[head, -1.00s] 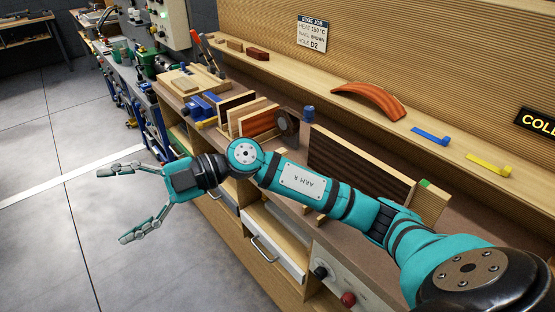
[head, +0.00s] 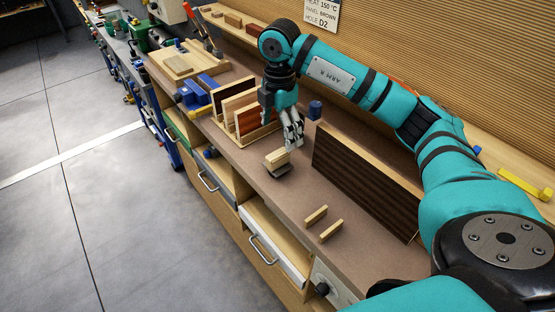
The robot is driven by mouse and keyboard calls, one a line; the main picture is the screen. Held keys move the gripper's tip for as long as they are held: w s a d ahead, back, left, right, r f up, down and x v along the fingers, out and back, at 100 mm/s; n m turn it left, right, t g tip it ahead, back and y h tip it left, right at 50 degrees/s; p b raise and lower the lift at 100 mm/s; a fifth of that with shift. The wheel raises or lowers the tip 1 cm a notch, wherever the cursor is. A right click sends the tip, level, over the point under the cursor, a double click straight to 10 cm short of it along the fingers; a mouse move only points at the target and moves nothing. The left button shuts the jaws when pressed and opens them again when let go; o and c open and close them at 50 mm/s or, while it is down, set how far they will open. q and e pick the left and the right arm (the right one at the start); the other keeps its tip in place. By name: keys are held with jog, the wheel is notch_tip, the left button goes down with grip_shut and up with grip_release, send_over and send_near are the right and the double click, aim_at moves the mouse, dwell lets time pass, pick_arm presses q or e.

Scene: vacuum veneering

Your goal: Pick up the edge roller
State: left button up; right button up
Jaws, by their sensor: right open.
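My right gripper (head: 292,136) points down over the bench, its fingers open and apparently empty. Just below and left of its fingertips, a small block with a pale wooden top and dark grey underside (head: 277,163) lies on the bench. I cannot tell whether this is the edge roller; no other thing is clearly one. The fingertips look close to it but apart. The gripper covers part of the bench beside the panel rack. My left gripper is not in view.
A rack of upright panels (head: 247,128) stands left of the gripper. A blue cup (head: 315,110) and long dark panel (head: 362,185) stand to its right. Two small wooden strips (head: 323,222) lie near the front edge. Blue clamps (head: 193,96) sit farther left. Bare bench (head: 285,205) lies in front.

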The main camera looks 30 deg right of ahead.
aim_at(278, 153)
jog(key=f, duration=0.4)
jog(key=shift+d+p, duration=0.2)
jog(key=shift+p, duration=0.15)
notch_tip(278, 153, down, 2)
jog(key=shift+w+a+f, duration=0.1)
jog(key=shift+f+p, duration=0.3)
jog(key=shift+p, duration=0.15)
notch_tip(278, 153, down, 4)
jog(key=shift+w+a+r+p, duration=0.1)
jog(key=shift+a+r+p, duration=0.05)
jog(key=shift+p, duration=0.6)
jog(key=shift+f, duration=0.45)
jog(key=c, duration=1.6)
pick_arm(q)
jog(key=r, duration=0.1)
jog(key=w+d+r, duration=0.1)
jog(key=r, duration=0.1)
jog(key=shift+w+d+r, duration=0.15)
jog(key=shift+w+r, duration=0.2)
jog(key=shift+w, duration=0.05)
pick_arm(e)
jog(key=shift+c, duration=0.3)
jog(key=shift+r, duration=0.15)
